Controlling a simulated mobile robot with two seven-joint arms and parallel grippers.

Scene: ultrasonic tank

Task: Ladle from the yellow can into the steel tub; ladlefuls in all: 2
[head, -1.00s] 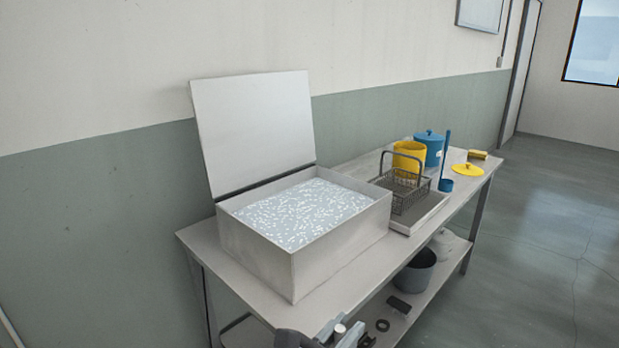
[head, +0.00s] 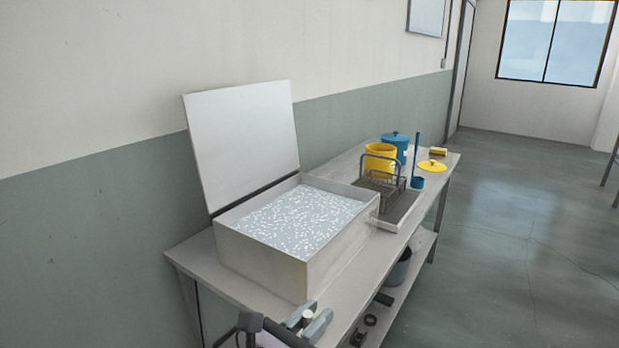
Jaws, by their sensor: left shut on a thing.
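The open yellow can (head: 380,158) stands on the far part of the bench. A blue ladle (head: 417,150) with a tall upright handle stands to its right, its cup low at the bench top. The steel tub (head: 265,262) is the large box on the near part of the bench, its lid (head: 243,140) raised and speckled liquid inside. My left gripper (head: 310,320) is at the bottom edge, in front of the tub and apart from it. It is shut on a small pale round-ended thing (head: 308,314), mostly hidden by the fingers. My right gripper is out of view.
A wire basket (head: 379,183) sits on a tray (head: 398,212) between tub and yellow can. A blue lidded can (head: 396,142), a yellow lid (head: 432,167) and a yellow block (head: 438,151) are at the far end. A grey bucket (head: 400,270) is on the lower shelf.

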